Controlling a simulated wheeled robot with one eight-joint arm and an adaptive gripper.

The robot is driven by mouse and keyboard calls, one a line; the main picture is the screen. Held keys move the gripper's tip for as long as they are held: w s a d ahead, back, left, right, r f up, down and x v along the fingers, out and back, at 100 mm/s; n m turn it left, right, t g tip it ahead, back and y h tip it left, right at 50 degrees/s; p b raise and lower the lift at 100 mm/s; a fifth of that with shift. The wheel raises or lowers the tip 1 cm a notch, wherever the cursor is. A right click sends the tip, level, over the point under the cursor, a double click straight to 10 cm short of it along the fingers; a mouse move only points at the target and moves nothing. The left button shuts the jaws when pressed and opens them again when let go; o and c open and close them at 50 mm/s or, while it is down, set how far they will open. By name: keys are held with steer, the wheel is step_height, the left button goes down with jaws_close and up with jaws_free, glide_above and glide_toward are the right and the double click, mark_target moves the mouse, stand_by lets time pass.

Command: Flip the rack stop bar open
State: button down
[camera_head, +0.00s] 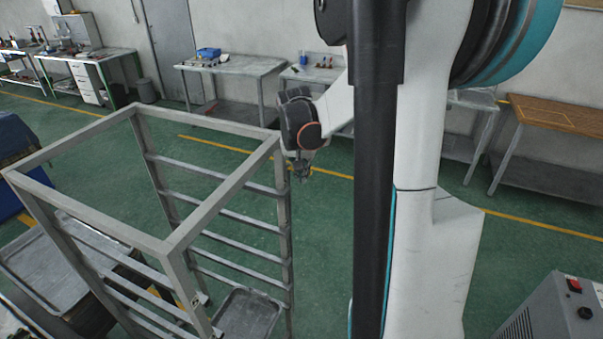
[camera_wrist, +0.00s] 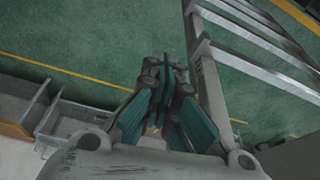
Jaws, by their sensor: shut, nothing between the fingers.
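The grey metal rack (camera_head: 222,199) is a tall open frame with several side rails, at the left and middle of the head view. Its post (camera_wrist: 208,85) and rails (camera_wrist: 258,69) show in the wrist view. I cannot clearly tell the stop bar apart from the rack's posts and rails. My gripper (camera_head: 302,170) hangs beside the rack's far right post, just below the top frame. In the wrist view my gripper (camera_wrist: 168,70) has its fingers together, with nothing seen between them, close to the left of the post. Whether it touches the post is unclear.
A grey tray (camera_head: 248,316) sits low in the rack. Another tray (camera_head: 45,268) lies at the left. A grey control box (camera_head: 548,312) stands at the lower right. Worktables (camera_head: 232,66) line the back wall. Green floor between the rack and the tables is clear.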

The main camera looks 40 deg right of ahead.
steer(key=shift+d, duration=0.2)
steer(key=n, duration=0.1)
steer(key=d+n+b, duration=0.1)
steer(key=n, duration=0.1)
steer(key=d+n+t+y+b, duration=0.1)
steer(key=shift+d+f, duration=0.1)
steer(key=shift+d, duration=0.15)
steer(key=w+d+n+y+b, duration=0.3)
steer(key=w+d+n, duration=0.1)
steer(key=n, duration=0.7)
steer(key=shift+w+d, duration=0.3)
steer(key=shift+w, duration=0.3)
steer(key=shift+w+d, duration=0.1)
steer(key=shift+w, duration=0.1)
steer(key=shift+s, duration=0.15)
